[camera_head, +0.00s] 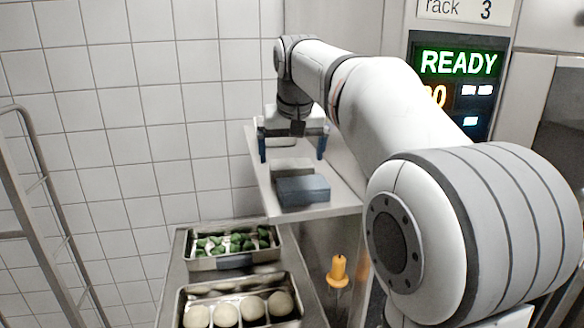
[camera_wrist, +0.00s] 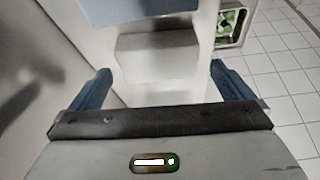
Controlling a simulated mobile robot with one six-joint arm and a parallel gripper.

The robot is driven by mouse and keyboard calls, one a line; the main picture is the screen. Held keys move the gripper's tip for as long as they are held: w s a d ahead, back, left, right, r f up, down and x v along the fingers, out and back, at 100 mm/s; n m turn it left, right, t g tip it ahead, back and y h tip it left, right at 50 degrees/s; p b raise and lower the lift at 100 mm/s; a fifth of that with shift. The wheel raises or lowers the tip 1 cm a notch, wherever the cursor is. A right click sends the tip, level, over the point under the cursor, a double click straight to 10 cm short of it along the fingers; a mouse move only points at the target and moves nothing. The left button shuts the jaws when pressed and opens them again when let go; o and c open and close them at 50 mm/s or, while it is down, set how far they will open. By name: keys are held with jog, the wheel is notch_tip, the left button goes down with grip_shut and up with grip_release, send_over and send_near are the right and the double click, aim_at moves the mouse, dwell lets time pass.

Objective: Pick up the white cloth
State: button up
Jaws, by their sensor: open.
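A pale, folded block shape that looks like the white cloth (camera_wrist: 157,52) lies on a light metal shelf (camera_head: 262,172). In the head view the cloth (camera_head: 292,165) shows as a low pale shape just behind a blue-grey box (camera_head: 303,190). My gripper (camera_head: 292,157) is over the shelf with its two blue fingers spread and pointing down. In the wrist view my gripper (camera_wrist: 160,70) has one finger to the left and one to the right of the cloth. The fingers look empty. How close they are in height is hard to tell.
Below the shelf, a counter carries a metal tray of green pieces (camera_head: 233,260) and a tray of pale round balls (camera_head: 240,310). An orange-yellow handle (camera_head: 338,271) is right of them. A panel reading READY (camera_head: 458,65) and a tiled wall stand close by.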

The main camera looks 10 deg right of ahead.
aim_at(292, 164)
jog(key=x, duration=0.2)
jog(key=shift+w+d+f, duration=0.1)
jog(key=shift+w+f, duration=0.2)
jog(key=shift+w, duration=0.1)
jog(key=shift+f, duration=0.45)
jog(key=c, duration=0.7)
